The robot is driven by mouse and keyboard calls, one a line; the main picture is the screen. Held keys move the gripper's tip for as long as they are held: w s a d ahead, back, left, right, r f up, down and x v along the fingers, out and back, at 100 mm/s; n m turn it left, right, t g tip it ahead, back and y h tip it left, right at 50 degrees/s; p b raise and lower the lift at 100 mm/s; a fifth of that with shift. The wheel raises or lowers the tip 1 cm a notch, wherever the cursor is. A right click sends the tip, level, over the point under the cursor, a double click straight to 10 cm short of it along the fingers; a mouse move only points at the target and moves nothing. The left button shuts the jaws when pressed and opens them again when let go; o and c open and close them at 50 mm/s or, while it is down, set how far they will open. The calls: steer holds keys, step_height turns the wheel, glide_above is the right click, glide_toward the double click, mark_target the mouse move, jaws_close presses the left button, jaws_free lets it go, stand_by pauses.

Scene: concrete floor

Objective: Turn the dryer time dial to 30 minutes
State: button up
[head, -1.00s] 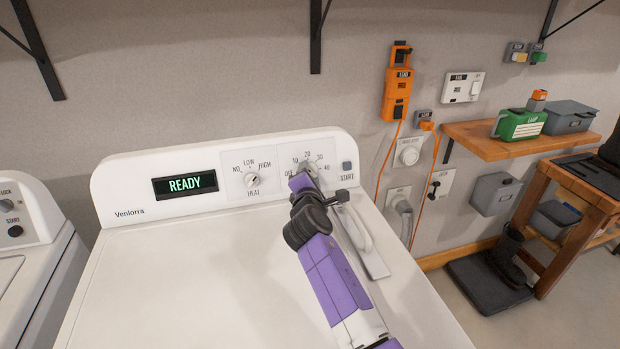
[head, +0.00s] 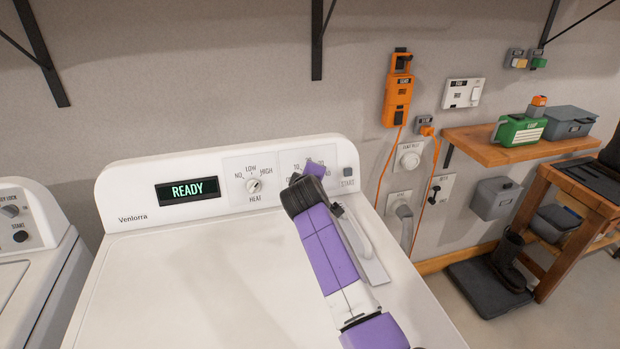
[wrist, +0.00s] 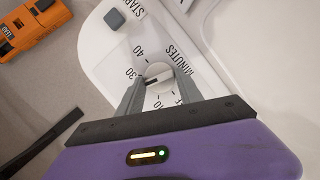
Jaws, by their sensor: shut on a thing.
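The dryer (head: 150,245) is white, with READY on its display (head: 187,189). The white round time dial (wrist: 159,74) sits on its control panel between my gripper's two grey fingers. My gripper (wrist: 161,79) is shut on the dial. The dial's dark pointer mark faces left in the wrist view, close to the 30 and slightly below it; I cannot tell its exact setting. The 40 and MINUTES show beside it, and the left finger hides part of the scale.
The heat dial (head: 253,186) is left of the time dial and the start button (head: 347,172) is to its right. Another white machine (head: 25,240) stands at the left. An orange wall box (head: 397,98) and a wooden shelf (head: 480,142) are at the right.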

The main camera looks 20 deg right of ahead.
steer(key=m+g+y+p, duration=0.1)
steer(key=m, duration=0.3)
steer(key=shift+d, duration=0.15)
steer(key=shift+m+y, duration=0.3)
steer(key=shift+m, duration=0.1)
steer(key=o, duration=1.4)
steer(key=shift+r, duration=0.1)
steer(key=v, duration=0.7)
steer(key=shift+s+r, duration=0.2)
steer(key=shift+s, duration=0.1)
steer(key=shift+r, duration=0.15)
